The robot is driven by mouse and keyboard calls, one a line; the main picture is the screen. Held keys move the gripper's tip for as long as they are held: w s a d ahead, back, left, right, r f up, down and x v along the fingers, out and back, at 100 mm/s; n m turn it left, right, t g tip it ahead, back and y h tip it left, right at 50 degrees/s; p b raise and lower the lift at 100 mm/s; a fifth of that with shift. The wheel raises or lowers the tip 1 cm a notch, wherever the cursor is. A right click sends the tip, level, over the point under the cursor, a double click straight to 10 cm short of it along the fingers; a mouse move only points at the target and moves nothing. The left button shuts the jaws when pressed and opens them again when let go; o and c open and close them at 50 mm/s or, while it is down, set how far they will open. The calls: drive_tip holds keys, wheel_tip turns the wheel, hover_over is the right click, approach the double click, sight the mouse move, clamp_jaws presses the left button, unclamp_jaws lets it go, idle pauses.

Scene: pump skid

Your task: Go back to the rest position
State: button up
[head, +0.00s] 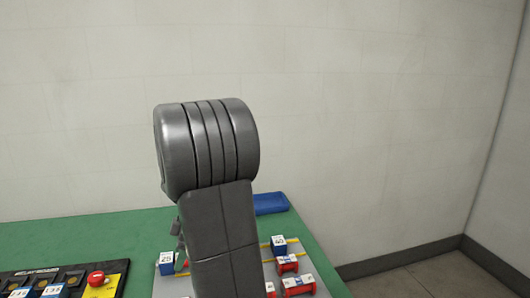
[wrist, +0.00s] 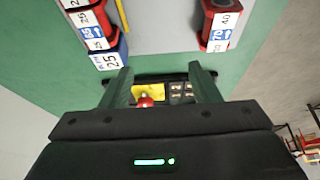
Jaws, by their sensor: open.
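My gripper (wrist: 160,70) shows in the wrist view with its two dark fingers spread apart and nothing held between them. Beyond the fingers are a red button (wrist: 146,101) on a yellow patch and part of a dark panel. In the head view my own arm stands upright in the middle and hides part of the table; I cannot make out the fingers there.
A green table (head: 60,237) carries a grey board with red parts (head: 298,285) and blue labelled blocks (head: 278,244). A blue object (head: 271,203) lies at the back edge. A red button (head: 96,278) is on the panel at left. Open floor (head: 425,275) lies right.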

drive_tip(key=f, duration=0.9)
drive_tip(key=shift+w+d+p, duration=0.15)
drive_tip(key=shift+d+p, duration=0.15)
drive_tip(key=shift+w+d+r, duration=0.1)
drive_tip(key=shift+v, duration=0.95)
drive_tip(key=shift+d, duration=0.1)
